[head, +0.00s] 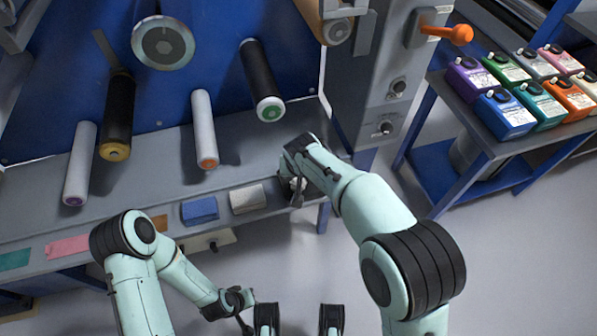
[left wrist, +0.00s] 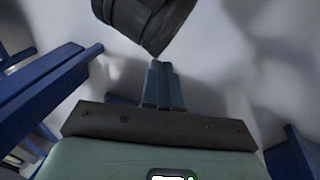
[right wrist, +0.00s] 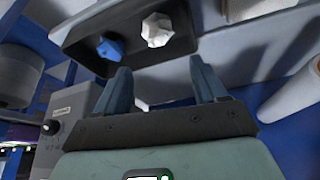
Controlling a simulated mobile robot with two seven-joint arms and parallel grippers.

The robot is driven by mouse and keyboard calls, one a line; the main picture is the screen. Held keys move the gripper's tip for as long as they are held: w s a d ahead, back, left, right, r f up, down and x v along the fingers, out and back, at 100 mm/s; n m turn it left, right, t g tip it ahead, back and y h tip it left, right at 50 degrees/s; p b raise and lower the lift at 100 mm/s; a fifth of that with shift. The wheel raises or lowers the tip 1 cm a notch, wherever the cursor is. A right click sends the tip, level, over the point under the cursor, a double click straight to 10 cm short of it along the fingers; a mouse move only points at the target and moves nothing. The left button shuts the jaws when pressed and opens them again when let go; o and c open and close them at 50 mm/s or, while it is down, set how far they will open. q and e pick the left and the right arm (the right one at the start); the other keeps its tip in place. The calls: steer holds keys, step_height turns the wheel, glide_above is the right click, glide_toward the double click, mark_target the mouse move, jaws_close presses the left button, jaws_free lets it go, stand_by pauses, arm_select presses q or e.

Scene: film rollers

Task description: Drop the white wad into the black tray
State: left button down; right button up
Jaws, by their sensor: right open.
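The white wad (right wrist: 157,30) shows in the right wrist view, beyond my open fingertips and within the outline of the black tray (right wrist: 80,36). It is apart from both fingers. I cannot tell whether it rests on the tray's bottom. A blue wad (right wrist: 110,48) lies in the tray beside it. My right gripper (right wrist: 160,64) is open and empty. In the head view it is at the right end of the grey bench, where the arm hides most of the tray. My left gripper (left wrist: 162,64) is shut and empty, low in front of the bench.
A blue block (head: 200,209) and a whitish block (head: 248,198) lie on the bench (head: 150,182) left of my right gripper. Several rollers stick out above it. A cart (head: 478,135) with colored bottles stands at right. The floor between is clear.

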arm_select(q)
steer(key=shift+s+d+r+g+p, duration=0.2)
steer(key=shift+s+d+r+p, duration=0.1)
steer(key=shift+s+r, duration=0.25)
steer(key=shift+s+d+r+g+p, duration=0.2)
steer(key=shift+s+d+r+p, duration=0.1)
steer(key=shift+s, duration=0.4)
arm_select(e)
steer(key=v, duration=0.5)
steer(key=shift+s+r, duration=0.15)
steer(key=shift+r, duration=0.2)
